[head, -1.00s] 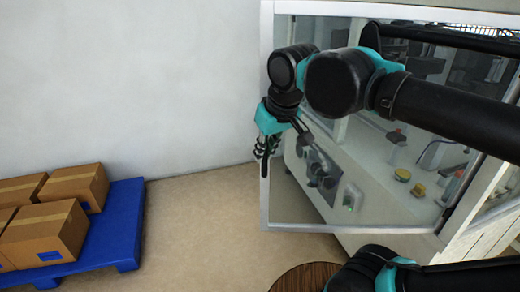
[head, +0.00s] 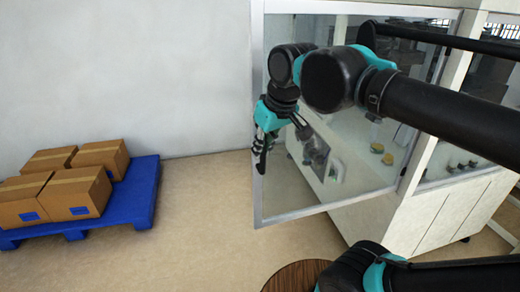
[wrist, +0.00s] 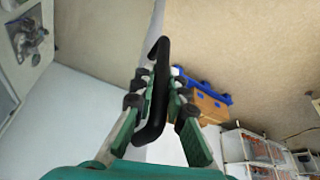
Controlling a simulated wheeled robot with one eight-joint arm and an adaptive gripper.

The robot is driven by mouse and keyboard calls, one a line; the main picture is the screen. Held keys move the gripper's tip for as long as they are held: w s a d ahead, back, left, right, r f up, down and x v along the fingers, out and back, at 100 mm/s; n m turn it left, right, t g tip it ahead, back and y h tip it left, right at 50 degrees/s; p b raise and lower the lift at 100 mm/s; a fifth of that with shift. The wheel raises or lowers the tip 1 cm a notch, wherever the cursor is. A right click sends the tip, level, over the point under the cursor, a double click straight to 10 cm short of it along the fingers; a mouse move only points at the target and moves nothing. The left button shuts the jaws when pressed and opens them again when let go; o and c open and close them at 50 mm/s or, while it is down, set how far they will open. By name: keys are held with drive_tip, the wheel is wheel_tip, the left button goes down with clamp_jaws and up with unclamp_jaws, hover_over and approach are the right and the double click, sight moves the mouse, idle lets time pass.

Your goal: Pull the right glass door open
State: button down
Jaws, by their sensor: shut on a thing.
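The glass door (head: 300,212) in the head view has a light metal frame and stands swung out from the white cabinet (head: 425,215). My gripper (head: 260,152) is at the door's free left edge, with its fingers pointing down. In the wrist view my gripper (wrist: 157,105) is shut on a black bar handle (wrist: 156,62), with a finger on each side of it. The handle is mostly hidden by my gripper in the head view. The pale door frame edge runs behind the handle in the wrist view.
A blue pallet (head: 143,190) with several cardboard boxes (head: 78,188) stands on the floor at the left, along the grey wall. Open floor lies between it and the door. A round brown wooden top (head: 293,277) shows at the bottom.

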drive_tip(key=shift+s+d, duration=0.1)
drive_tip(key=shift+s, duration=0.15)
drive_tip(key=c, duration=1.5)
unclamp_jaws()
drive_tip(key=shift+c, duration=0.2)
drive_tip(key=shift+r, duration=0.1)
drive_tip(key=v, duration=1.2)
